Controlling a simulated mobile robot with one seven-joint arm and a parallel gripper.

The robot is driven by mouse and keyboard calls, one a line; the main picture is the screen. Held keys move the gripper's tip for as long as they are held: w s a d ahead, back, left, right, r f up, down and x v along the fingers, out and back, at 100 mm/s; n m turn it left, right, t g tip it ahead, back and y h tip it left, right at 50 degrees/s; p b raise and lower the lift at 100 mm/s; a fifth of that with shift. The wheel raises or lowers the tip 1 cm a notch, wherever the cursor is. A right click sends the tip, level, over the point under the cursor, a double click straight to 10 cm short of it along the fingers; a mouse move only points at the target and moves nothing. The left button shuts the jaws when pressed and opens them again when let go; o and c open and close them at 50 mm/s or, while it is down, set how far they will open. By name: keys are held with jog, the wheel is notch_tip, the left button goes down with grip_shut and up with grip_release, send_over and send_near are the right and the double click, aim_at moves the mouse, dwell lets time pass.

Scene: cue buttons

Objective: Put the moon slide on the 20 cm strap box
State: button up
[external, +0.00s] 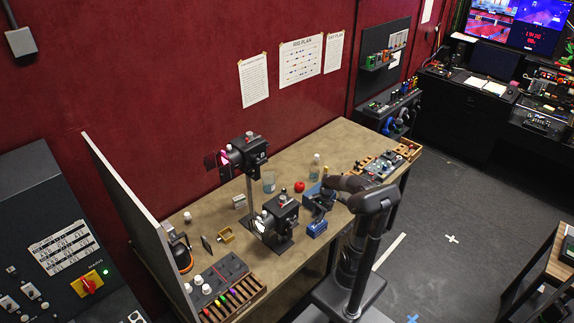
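My arm reaches over the wooden workbench from its front side. My gripper (318,198) is at the end of the arm, low over the middle of the bench; it is small and dark, and I cannot tell whether its fingers are open or shut. A blue box (317,228) sits on the bench just in front of the gripper. More blue shows right at the gripper, partly hidden by it. I cannot read any size on the blue box, so I cannot tell whether it is the 20 cm strap box. No moon picture can be made out, so I cannot identify the moon slide.
A black lamp on a post (243,152) glows pink, with a second black lamp (275,220) lower beside it. A slotted rack (235,298) lies at the left end.

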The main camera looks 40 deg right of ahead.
jog(key=v, duration=1.2)
jog(key=s+a+n+t+h, duration=0.4)
jog(key=a+n, duration=0.6)
jog(key=n, duration=0.8)
jog(key=shift+s+a+f+t, duration=0.2)
jog(key=shift+s+f+t, duration=0.3)
jog(key=shift+t, duration=0.3)
jog(key=shift+o, duration=0.2)
